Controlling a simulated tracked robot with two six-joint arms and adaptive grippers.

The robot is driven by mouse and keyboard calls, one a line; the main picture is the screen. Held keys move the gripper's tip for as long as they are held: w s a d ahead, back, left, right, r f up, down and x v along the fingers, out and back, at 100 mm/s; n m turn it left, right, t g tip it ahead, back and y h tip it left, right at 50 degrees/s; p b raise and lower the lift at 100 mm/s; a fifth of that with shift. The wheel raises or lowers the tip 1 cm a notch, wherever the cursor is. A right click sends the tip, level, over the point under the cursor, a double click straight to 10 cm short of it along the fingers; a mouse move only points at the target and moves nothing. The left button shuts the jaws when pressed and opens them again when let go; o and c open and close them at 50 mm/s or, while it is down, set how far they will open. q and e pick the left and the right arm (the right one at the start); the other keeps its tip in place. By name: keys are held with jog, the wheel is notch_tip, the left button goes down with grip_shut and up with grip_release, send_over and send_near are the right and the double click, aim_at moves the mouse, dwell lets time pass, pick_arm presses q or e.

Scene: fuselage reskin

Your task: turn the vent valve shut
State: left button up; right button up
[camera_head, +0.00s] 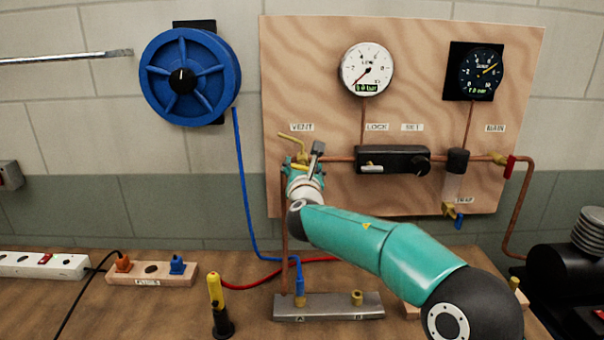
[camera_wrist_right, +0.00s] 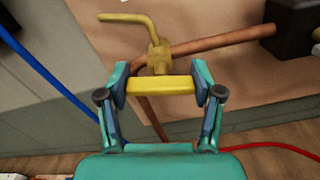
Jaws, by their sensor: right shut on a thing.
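The vent valve is a brass fitting on the copper pipe at the left of the wooden board, under the VENT label (camera_head: 301,127). In the right wrist view its body (camera_wrist_right: 159,56) has a bent brass outlet (camera_wrist_right: 130,18) and a yellow handle (camera_wrist_right: 160,85). My right gripper (camera_head: 303,161) is at the valve. In the right wrist view its two fingers (camera_wrist_right: 160,87) are closed on both ends of the yellow handle, which lies crosswise between them. In the head view my gripper hides most of the valve. My left gripper does not show.
The board (camera_head: 430,60) carries a white gauge (camera_head: 366,70), a dark gauge (camera_head: 481,72) and a black regulator box (camera_head: 393,159). A blue hose reel (camera_head: 190,77) hangs to the left. A metal manifold (camera_head: 330,307) and a yellow-handled tool (camera_head: 217,300) stand on the bench below.

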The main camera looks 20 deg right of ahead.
jog(key=m+b, duration=0.2)
jog(key=b, duration=0.1)
jog(key=m+b, duration=0.5)
jog(key=shift+d+f+m+b, duration=0.1)
jog(key=shift+f+m+b, duration=0.2)
jog(key=shift+f+b, duration=0.1)
jog(key=m+b, duration=0.3)
jog(key=m, duration=0.1)
jog(key=shift+f+m+b, duration=0.1)
jog(key=shift+m+b, duration=0.8)
jog(key=shift+m, duration=0.9)
jog(key=o, duration=1.1)
jog(key=shift+d, duration=0.1)
jog(key=shift+o, duration=0.3)
jog(key=shift+s+r, duration=0.1)
jog(key=shift+r, duration=0.1)
jog(key=shift+s, duration=0.15)
jog(key=v, duration=1.1)
jog(key=shift+s, duration=0.3)
